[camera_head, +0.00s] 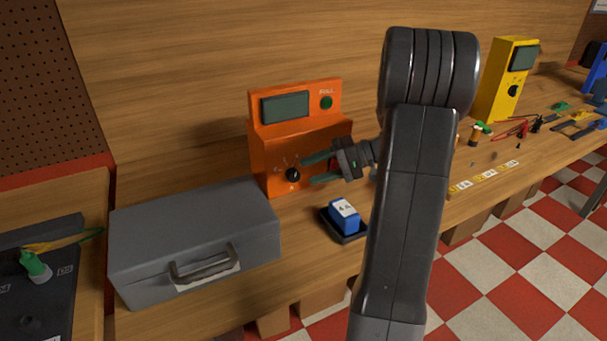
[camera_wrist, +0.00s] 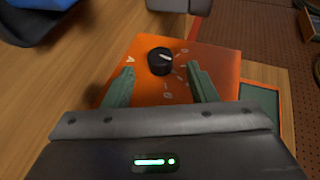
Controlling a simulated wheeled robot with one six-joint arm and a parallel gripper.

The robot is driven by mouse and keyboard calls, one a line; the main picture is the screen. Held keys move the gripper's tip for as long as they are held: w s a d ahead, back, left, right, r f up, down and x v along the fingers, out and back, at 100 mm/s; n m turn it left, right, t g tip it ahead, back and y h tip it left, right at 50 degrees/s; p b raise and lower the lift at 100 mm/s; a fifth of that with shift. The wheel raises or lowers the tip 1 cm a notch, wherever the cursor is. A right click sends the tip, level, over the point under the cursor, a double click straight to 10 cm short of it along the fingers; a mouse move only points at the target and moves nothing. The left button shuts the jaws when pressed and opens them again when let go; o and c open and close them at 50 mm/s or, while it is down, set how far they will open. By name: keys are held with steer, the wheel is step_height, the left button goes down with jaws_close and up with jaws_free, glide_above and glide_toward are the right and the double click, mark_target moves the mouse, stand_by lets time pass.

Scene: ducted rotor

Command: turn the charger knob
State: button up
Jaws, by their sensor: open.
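The orange charger (camera_head: 305,142) stands on the wooden bench with a dark screen and a green round light or button marked FULL. Its black knob (camera_head: 292,174) is low on the front face. In the wrist view the knob (camera_wrist: 160,61) has a white pointer line, with tick marks and letters around it. My gripper (camera_head: 309,170) is open in front of the charger's lower face. In the wrist view its two green fingers (camera_wrist: 160,82) are spread on either side, with the knob between and slightly beyond their tips. I cannot tell whether they touch the face.
A grey metal box (camera_head: 195,241) with a handle stands left of the charger. A blue battery (camera_head: 344,215) sits in a black tray (camera_head: 332,229) at front right. A yellow meter (camera_head: 505,80) and small parts are farther right. My arm hides the bench middle.

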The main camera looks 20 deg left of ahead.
steer(key=v, duration=0.9)
steer(key=shift+w+d, duration=0.2)
steer(key=shift+d, duration=0.15)
steer(key=shift+r, duration=0.15)
